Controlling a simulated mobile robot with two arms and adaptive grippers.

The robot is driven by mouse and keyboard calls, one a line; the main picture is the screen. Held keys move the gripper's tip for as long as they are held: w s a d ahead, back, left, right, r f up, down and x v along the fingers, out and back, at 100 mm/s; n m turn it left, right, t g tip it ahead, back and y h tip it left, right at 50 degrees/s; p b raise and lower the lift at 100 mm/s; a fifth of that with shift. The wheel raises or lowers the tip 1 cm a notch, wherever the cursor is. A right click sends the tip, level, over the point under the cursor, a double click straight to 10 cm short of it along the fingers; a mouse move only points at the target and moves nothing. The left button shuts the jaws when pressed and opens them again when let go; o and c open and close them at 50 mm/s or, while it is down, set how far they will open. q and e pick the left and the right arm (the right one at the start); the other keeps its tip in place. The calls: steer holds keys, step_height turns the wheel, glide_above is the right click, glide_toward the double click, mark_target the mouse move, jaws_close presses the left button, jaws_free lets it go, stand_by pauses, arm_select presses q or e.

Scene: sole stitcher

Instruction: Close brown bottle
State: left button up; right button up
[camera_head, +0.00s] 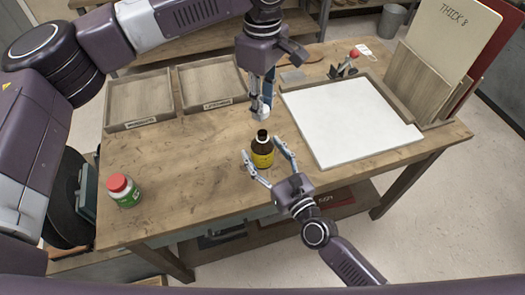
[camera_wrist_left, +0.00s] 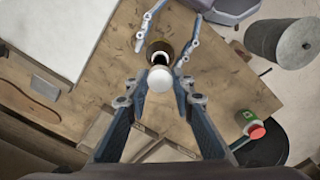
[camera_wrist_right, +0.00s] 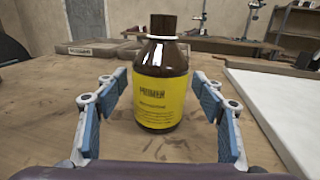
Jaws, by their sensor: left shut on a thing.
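The brown bottle (camera_head: 262,152) with a yellow label stands upright on the wooden table, its neck bare. It fills the middle of the right wrist view (camera_wrist_right: 161,85), and its top shows in the left wrist view (camera_wrist_left: 160,47). My left gripper (camera_head: 261,107), pointing down, is shut on a small white cap (camera_wrist_left: 160,79), held above and slightly behind the bottle, apart from it. My right gripper (camera_head: 262,147) is open and low, its fingers on either side of the bottle with visible gaps. The cap's underside is hidden.
A green jar with a red lid (camera_head: 123,190) stands at the table's left front. Two shallow wooden trays (camera_head: 141,98) lie at the back left. A white sheet in a frame (camera_head: 350,120) covers the right side, with upright boards (camera_head: 420,85) beyond. The table's left middle is clear.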

jaws_close()
arm_select(q)
steer(key=shift+f, duration=2.5)
steer(key=shift+f, duration=0.85)
steer(key=shift+f, duration=0.6)
